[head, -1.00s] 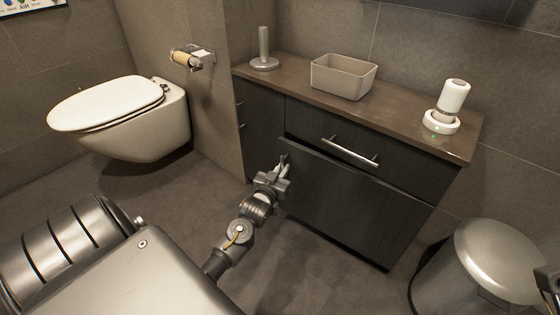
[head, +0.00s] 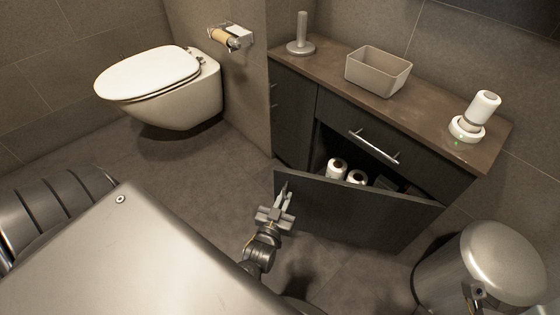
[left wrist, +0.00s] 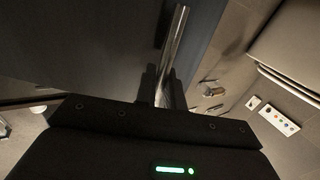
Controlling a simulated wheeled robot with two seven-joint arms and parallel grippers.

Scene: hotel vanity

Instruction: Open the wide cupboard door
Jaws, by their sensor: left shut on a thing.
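The wide cupboard door (head: 350,208) is dark and stands partly open. Its left edge is swung out from the vanity cabinet (head: 292,118), while its right end stays close to the cabinet. My left gripper (head: 284,194) is shut on the door's handle near that free left edge. In the left wrist view the handle (left wrist: 177,40) is a shiny metal bar, running up from between the dark fingers (left wrist: 162,88) beside the door's dark panel (left wrist: 90,45). A dark part at the lower right of the head view may be my right gripper; its jaws cannot be made out.
White rolls (head: 337,168) show inside the cupboard. A drawer with a bar handle (head: 374,147) is above the opening. A metal bin (head: 500,265) stands right of the door. The toilet (head: 165,85) is at the left, with clear floor (head: 215,165) before it.

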